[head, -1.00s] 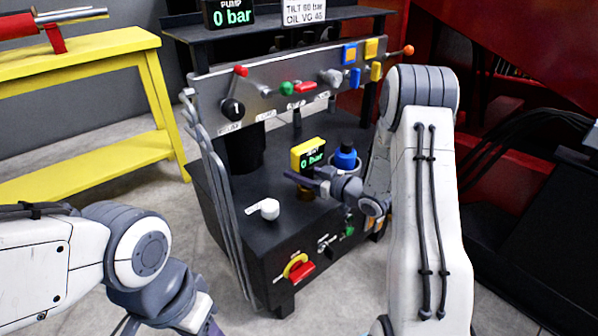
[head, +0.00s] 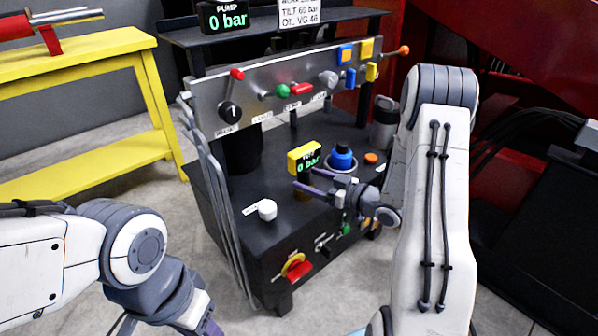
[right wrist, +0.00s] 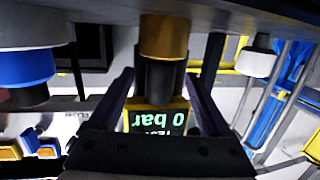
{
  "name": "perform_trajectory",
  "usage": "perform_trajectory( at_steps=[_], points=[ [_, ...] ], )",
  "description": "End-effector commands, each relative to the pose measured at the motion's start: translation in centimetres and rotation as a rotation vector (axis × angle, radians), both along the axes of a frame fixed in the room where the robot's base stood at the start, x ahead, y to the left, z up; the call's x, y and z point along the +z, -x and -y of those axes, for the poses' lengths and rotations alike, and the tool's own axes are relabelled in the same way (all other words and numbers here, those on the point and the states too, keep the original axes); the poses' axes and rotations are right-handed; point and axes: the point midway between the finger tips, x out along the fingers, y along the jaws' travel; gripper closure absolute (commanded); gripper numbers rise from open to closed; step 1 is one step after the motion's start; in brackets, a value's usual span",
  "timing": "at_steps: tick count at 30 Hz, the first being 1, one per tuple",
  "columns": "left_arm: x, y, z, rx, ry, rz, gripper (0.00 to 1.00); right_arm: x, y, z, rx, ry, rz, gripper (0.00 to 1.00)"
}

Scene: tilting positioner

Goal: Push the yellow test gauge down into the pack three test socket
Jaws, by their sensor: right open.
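The yellow test gauge (head: 305,157), with a dark screen reading 0 bar, stands upright on the black power pack (head: 215,205). In the right wrist view the gauge (right wrist: 160,117) appears upside down, with a dark body and a brass stem (right wrist: 164,38) reaching the deck. My right gripper (head: 306,180) is open, its fingers either side of the gauge body with visible gaps. The socket under the stem is hidden, so I cannot tell how deep the stem sits. My left gripper (head: 207,326) shows only partly at the bottom edge; its fingertips are out of frame.
A blue cap (head: 342,156) in a metal ring stands just right of the gauge. An orange button (head: 371,158) and a white knob (head: 267,210) are on the deck. The lever panel (head: 270,92) rises behind. A yellow bench (head: 95,150) stands left.

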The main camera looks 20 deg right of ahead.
Motion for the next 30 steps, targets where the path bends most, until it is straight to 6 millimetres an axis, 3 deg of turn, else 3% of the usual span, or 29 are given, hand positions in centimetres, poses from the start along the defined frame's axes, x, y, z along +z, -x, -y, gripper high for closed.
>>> perform_trajectory(
  at_steps=[4, 10, 30],
  points=[
    [1.3, 0.0, 0.0, 0.000, 0.000, 0.000, 0.50, 0.8, 2.4, 1.6, -0.005, -0.001, -0.001, 0.18],
    [1.8, 0.0, 0.0, 0.000, 0.000, 0.000, 0.50, 0.9, 4.2, 2.6, -0.002, 0.000, 0.002, 0.18],
    [1.8, 0.0, 0.0, 0.000, 0.000, 0.000, 0.50, 0.8, 4.5, 2.7, 0.001, 0.001, 0.003, 0.18]
  ],
)
